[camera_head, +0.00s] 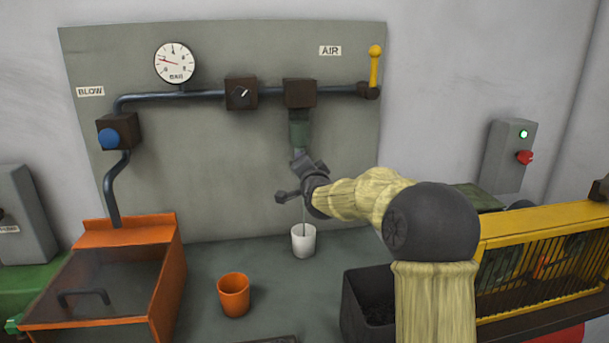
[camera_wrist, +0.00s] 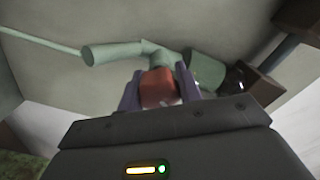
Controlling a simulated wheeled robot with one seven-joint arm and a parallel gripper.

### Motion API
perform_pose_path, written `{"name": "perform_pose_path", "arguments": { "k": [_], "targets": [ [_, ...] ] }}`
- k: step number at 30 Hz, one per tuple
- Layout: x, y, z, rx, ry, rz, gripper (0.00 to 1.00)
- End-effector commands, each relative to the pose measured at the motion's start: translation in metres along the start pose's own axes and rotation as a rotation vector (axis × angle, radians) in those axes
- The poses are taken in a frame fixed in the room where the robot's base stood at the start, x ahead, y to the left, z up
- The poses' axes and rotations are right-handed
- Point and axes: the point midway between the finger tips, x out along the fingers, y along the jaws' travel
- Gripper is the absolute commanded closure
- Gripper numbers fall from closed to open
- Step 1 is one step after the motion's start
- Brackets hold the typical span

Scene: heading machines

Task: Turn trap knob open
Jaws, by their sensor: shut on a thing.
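The trap knob (camera_wrist: 158,88) is a small red-brown block between the two fingers of my gripper (camera_wrist: 159,86) in the wrist view. The fingers are shut on it from both sides. In the head view my gripper (camera_head: 303,180) is below the trap's green bowl (camera_head: 298,131), under the brown block (camera_head: 300,93) on the pipe, and hides the knob. The green bowl also shows in the wrist view (camera_wrist: 207,68). A thin vertical line runs from below the gripper into a white cup (camera_head: 304,243) on the bench; I cannot tell if it is liquid or a tube.
An orange cup (camera_head: 234,295) stands left of the white cup. An orange box with a clear lid (camera_head: 95,281) is at the left. A dark bin (camera_head: 367,300) and yellow guard (camera_head: 545,223) are at the right. A yellow lever (camera_head: 375,65) stands up at the pipe's right end.

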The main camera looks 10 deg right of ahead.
Motion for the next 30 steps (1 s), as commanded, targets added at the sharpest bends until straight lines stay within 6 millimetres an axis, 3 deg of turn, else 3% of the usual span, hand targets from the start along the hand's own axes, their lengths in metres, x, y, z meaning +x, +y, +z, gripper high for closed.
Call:
{"name": "perform_pose_path", "arguments": {
  "k": [30],
  "targets": [
    [0.0001,0.0058,0.0012,0.893,0.004,-0.004,0.88]
  ]
}}
